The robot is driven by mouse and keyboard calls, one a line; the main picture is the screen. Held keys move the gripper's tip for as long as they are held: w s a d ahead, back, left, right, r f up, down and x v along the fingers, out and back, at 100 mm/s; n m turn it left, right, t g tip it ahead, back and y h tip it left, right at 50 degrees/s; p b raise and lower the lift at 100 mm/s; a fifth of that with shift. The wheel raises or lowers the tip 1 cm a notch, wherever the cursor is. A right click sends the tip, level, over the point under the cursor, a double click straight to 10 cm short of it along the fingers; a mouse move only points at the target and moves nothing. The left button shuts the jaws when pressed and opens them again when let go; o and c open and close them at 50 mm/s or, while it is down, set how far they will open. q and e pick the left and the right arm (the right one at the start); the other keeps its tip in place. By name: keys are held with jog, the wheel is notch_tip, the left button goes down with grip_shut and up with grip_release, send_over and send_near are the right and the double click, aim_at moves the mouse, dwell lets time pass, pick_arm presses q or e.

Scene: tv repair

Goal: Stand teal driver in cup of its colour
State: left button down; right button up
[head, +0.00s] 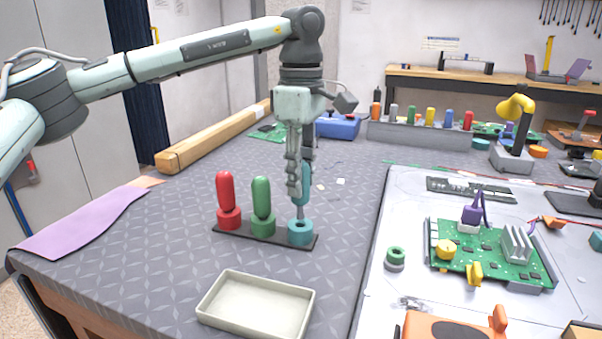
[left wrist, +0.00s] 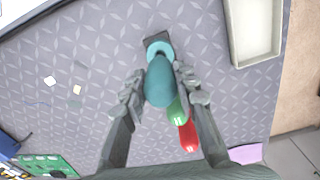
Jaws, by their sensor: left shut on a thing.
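My left gripper (head: 300,180) is shut on the teal driver (head: 304,185) and holds it upright, handle up. The driver's shaft points down at the teal cup (head: 300,232), and its tip is at the cup's opening; I cannot tell how deep it sits. In the left wrist view the teal driver (left wrist: 159,82) is between the fingers (left wrist: 157,90), with the teal cup (left wrist: 158,48) partly hidden behind it. The cup is at the right end of a dark rack (head: 250,236). My right gripper does not show.
A green driver (head: 262,198) and a red driver (head: 225,192) stand in their own cups on the same rack. A beige tray (head: 256,306) lies in front. A purple cloth (head: 84,222) is at left. A green circuit board (head: 485,255) lies on the pale mat at right.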

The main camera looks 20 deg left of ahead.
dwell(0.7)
pick_arm(q)
jog(key=shift+f, duration=0.1)
jog(key=shift+f+b, duration=1.05)
jog(key=shift+f, duration=0.8)
jog(key=c, duration=1.1)
grip_release()
notch_tip(320, 180, up, 12)
